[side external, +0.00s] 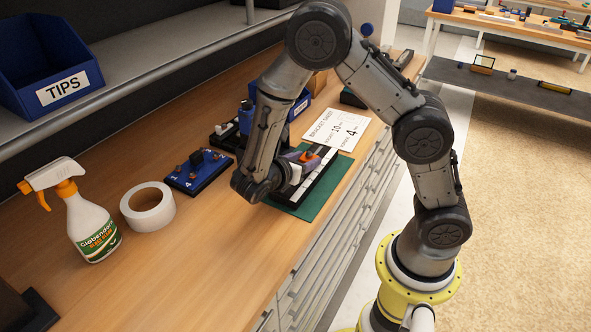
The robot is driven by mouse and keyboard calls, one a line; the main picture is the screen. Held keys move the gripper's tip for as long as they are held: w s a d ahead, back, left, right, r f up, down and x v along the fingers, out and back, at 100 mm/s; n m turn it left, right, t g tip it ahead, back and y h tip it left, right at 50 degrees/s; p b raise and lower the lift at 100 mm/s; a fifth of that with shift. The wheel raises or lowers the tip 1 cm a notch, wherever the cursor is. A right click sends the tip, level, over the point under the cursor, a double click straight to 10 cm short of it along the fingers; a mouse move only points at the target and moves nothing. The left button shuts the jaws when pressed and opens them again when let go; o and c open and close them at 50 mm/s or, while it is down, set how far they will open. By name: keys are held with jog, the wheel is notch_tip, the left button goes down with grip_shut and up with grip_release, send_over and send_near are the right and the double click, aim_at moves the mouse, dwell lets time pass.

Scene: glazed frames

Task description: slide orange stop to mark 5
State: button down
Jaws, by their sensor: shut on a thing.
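The orange stop (300,156) sits on a dark and white rail (318,179), which lies on a green mat (335,181) near the bench's front edge. My gripper (294,170) is at the stop and shut on it. My wrist and forearm cover the left part of the rail and some of the stop. The marks along the rail are too small to read, so I cannot tell which mark the stop is at.
A paper sheet (336,130) lies behind the mat. A blue numbered block (198,172), a tape roll (148,207) and a spray bottle (88,222) stand left of my arm. A blue TIPS bin (50,65) is on the shelf above. Bare bench lies at the front left.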

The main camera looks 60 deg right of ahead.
aim_at(309, 152)
jog(key=d, duration=0.4)
jog(key=shift+r, duration=0.1)
jog(key=shift+c, duration=1.6)
grip_release()
jog(key=v, duration=1.3)
jog(key=shift+a, duration=0.4)
